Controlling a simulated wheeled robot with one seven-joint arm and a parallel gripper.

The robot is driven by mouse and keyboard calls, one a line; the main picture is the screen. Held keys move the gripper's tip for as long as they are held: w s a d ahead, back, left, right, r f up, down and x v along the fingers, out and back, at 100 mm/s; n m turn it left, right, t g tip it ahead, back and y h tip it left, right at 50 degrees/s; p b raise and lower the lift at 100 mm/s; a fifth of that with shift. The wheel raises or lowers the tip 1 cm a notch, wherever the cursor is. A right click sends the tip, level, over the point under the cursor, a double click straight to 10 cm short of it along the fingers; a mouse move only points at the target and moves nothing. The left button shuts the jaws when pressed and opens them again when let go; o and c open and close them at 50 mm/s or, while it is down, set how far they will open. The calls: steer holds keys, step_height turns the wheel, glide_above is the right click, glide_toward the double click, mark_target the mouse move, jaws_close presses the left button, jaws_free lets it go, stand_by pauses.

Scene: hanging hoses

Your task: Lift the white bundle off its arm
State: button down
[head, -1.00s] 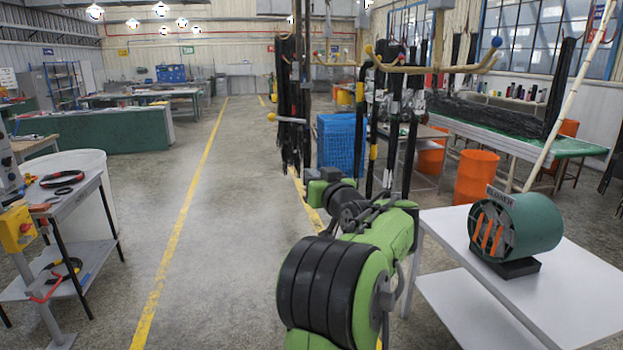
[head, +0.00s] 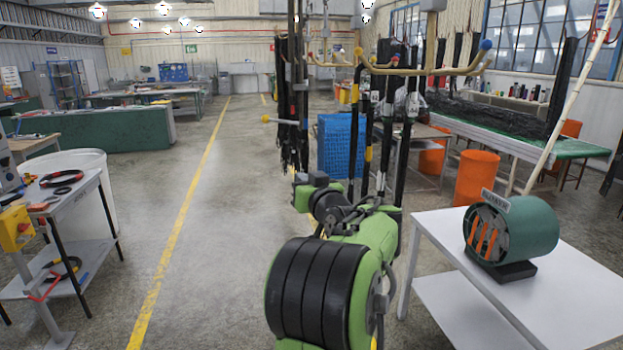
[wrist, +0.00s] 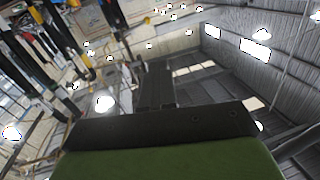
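A rack with curved yellow arms (head: 400,68) stands ahead, a little right of centre in the head view. Several dark hose bundles (head: 358,125) hang from it, some with yellow, red or white bands. I cannot make out a clearly white bundle; only small white patches show among the dark hoses. My green and black arm reaches up from the bottom centre, with its far end below and in front of the hoses. In the wrist view, a dark part of my gripper (wrist: 155,85) points up past a green edge. Its fingers are not clear, and I see nothing held.
A white table (head: 540,290) with a green drum-shaped blower (head: 515,230) stands close on the right. A tool cart (head: 70,200) is on the left. A blue crate (head: 338,145) and orange bins (head: 477,178) are behind the rack. The floor left of centre is clear.

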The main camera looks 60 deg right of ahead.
steer(key=w+a+p, duration=0.4)
steer(key=w+a, duration=0.8)
steer(key=w, duration=0.2)
steer(key=shift+w+a+f+p, duration=0.15)
steer(key=shift+a+p, duration=0.15)
steer(key=shift+p, duration=0.05)
stand_by(0.9)
stand_by(0.4)
steer(key=shift+r, duration=0.25)
